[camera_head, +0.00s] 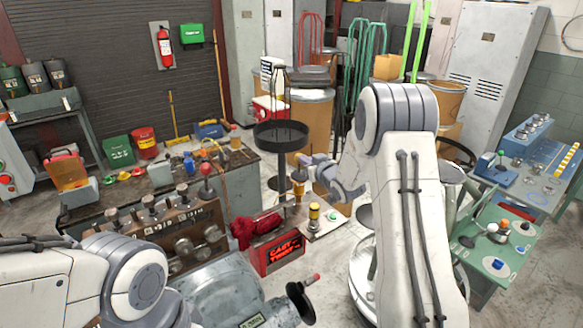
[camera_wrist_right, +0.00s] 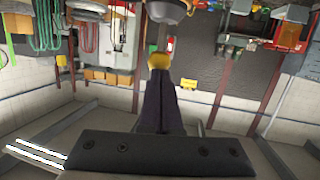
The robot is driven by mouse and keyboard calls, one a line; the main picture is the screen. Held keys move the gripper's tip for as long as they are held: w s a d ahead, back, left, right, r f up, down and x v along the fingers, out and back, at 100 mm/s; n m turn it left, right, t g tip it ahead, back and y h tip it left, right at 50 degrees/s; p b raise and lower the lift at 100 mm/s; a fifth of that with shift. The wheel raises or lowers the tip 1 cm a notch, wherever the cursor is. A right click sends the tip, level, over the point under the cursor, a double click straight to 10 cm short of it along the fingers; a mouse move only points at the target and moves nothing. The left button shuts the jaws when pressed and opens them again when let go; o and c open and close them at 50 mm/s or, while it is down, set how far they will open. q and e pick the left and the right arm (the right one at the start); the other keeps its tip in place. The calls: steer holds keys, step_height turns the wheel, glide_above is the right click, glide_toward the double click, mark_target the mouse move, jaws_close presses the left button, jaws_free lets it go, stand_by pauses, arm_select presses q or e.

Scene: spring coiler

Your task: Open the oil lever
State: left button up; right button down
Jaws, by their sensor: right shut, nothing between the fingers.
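My right gripper (camera_wrist_right: 160,76) has its dark fingers together with nothing between them. In the wrist view, a small yellow piece (camera_wrist_right: 158,60) shows right at the fingertips, with a grey metal part (camera_wrist_right: 168,10) beyond it. I cannot tell whether the fingers touch it. In the head view, my right wrist is beside the post under the round black pan (camera_head: 280,137). A small amber oiler-like fitting (camera_head: 314,211) stands upright below the wrist. I cannot make out which part is the oil lever. My left gripper is out of view; only its arm shows at lower left.
A red-lit sign box (camera_head: 279,252) and a red cloth (camera_head: 257,228) sit near the post. A machine panel with knobs (camera_head: 180,236) is at left, and a grey rounded housing (camera_head: 225,290) is in front. A green table (camera_head: 487,252) stands at right.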

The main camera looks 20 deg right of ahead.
mark_target(299, 154)
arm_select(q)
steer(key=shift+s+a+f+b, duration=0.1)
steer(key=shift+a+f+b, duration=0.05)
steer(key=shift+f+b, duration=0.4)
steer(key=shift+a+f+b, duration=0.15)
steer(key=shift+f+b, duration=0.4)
arm_select(e)
steer(key=shift+w+a+r, duration=0.1)
steer(key=shift+w+a, duration=0.1)
steer(key=shift+w, duration=0.5)
steer(key=shift+w+a+r, duration=0.1)
steer(key=shift+w+a, duration=0.05)
steer(key=shift+w, duration=0.55)
steer(key=shift+w, duration=0.1)
steer(key=shift+a+r, duration=0.1)
steer(key=shift+a, duration=0.05)
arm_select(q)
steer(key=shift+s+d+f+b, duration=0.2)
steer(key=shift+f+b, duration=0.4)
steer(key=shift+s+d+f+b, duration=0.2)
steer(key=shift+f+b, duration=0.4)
arm_select(e)
steer(key=s+d+r, duration=0.1)
steer(key=s+r, duration=0.6)
steer(key=s, duration=0.4)
steer(key=shift+s+r, duration=0.25)
steer(key=shift+s, duration=0.15)
